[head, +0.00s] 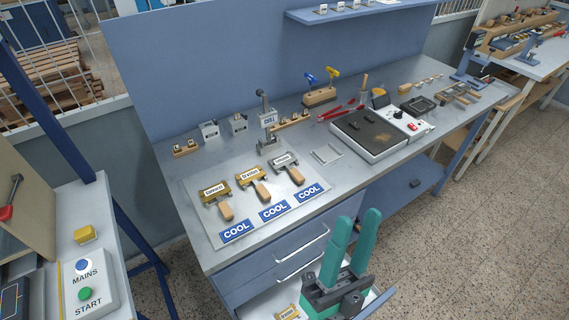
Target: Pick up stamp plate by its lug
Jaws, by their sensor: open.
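Three labelled plate-like tools with wooden handles lie in a row on a pale mat (192,187) on the bench: a left one (216,193), a middle one (250,174) and a right one (286,161). The first two are brass-coloured, the right one is greyer. A similar labelled brass piece (287,312) lies in the open drawer, partly cut off by the frame. I cannot tell which of these is the stamp plate, and no lug is clear. My gripper (357,220) is open and empty, its green fingers pointing up in front of the bench, apart from all of them.
Blue COOL signs (274,210) line the mat's front. A hot plate unit (390,152) with a dark top and red switch stands to the right. A small upright press (268,120) stands behind the mat. The open drawer (262,301) juts out below the bench.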

